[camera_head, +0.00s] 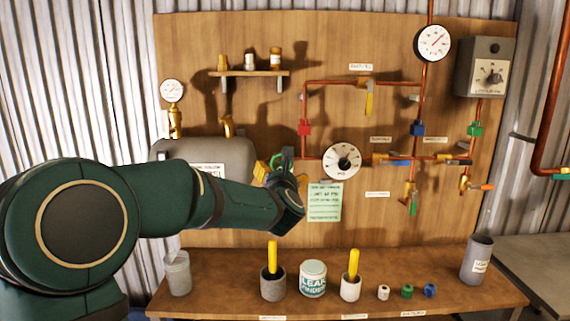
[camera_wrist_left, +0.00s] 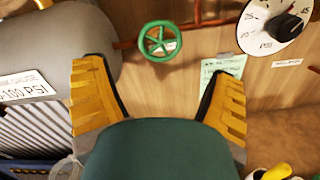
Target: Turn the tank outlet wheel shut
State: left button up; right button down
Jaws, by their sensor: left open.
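The tank outlet wheel (camera_wrist_left: 160,41) is a small green spoked handwheel on the copper pipe beside the tank. In the head view the wheel (camera_head: 286,157) is partly hidden by my left gripper (camera_head: 281,172). The grey tank (camera_head: 222,150) stands left of the wheel; it also shows in the wrist view (camera_wrist_left: 50,40). In the wrist view my left gripper (camera_wrist_left: 158,72) is open, its yellow fingers wide apart and empty. The wheel appears just beyond and between the fingertips, and no contact shows. My right gripper is not in view.
A round dial with a black knob (camera_head: 342,161) and a green note (camera_head: 324,202) sit right of the wheel. Copper pipes with coloured valves cross the wooden board. The bench (camera_head: 220,286) below holds cups, a Leak Finder tin (camera_head: 313,279) and small fittings.

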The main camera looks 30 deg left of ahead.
aim_at(282, 163)
pick_arm(q)
jog(key=x, duration=0.9)
jog(key=shift+w, duration=0.3)
jog(key=c, duration=0.9)
